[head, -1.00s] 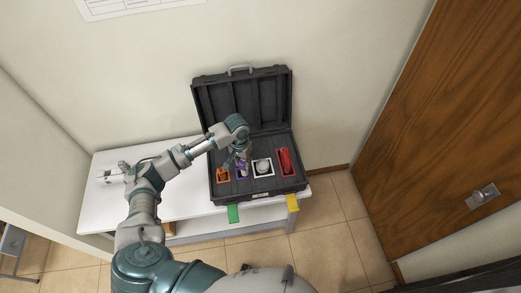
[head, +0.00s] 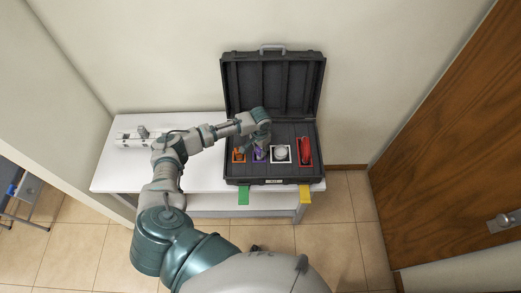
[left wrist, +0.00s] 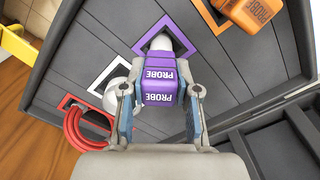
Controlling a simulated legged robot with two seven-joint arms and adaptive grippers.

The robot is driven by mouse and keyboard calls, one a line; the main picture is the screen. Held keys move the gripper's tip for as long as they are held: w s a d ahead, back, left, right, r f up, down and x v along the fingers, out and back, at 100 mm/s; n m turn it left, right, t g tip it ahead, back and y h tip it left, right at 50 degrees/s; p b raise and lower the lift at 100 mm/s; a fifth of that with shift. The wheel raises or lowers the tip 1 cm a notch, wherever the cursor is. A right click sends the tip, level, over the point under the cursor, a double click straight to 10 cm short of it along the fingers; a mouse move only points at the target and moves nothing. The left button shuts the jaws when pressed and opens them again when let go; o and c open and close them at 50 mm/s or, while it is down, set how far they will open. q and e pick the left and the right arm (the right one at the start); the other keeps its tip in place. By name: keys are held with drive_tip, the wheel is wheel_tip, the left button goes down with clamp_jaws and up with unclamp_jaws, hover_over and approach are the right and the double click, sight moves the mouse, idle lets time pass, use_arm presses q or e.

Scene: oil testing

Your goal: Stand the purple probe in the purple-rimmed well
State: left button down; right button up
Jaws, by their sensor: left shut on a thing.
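My left gripper (head: 261,147) is shut on the purple probe (left wrist: 160,84), which carries white "PROBE" lettering. In the left wrist view the fingers (left wrist: 160,103) close on its two sides. Its pale lower end (left wrist: 163,43) points into the outline of the purple-rimmed well (left wrist: 150,32). I cannot tell how deep the end sits or whether it touches the bottom. In the head view the purple rim is partly hidden behind the gripper and probe. My right gripper is not in view.
The open black case (head: 229,173) stands on a white table (head: 112,180). An orange probe (left wrist: 251,12) lies on one side of the purple well. A white-rimmed well (head: 280,163) with a round white thing and a red item (head: 304,150) lie on the other.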

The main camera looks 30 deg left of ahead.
use_arm(q)
drive_tip(key=shift+s+d+f, duration=0.1)
drive_tip(key=shift+s+f, duration=0.05)
drive_tip(key=shift+f, duration=0.35)
drive_tip(key=shift+a+f, duration=0.1)
drive_tip(key=shift+a, duration=0.15)
drive_tip(key=shift+w+a, duration=0.2)
drive_tip(key=shift+a, duration=0.3)
drive_tip(key=shift+d, duration=0.1)
drive_tip(key=shift+d+r, duration=0.25)
drive_tip(key=shift+d, duration=0.1)
drive_tip(key=shift+p, duration=0.5)
drive_tip(key=shift+w+a+f, duration=0.1)
drive_tip(key=shift+a+f, duration=0.05)
drive_tip(key=shift+a, duration=0.05)
drive_tip(key=shift+d, duration=0.2)
drive_tip(key=shift+p, duration=0.55)
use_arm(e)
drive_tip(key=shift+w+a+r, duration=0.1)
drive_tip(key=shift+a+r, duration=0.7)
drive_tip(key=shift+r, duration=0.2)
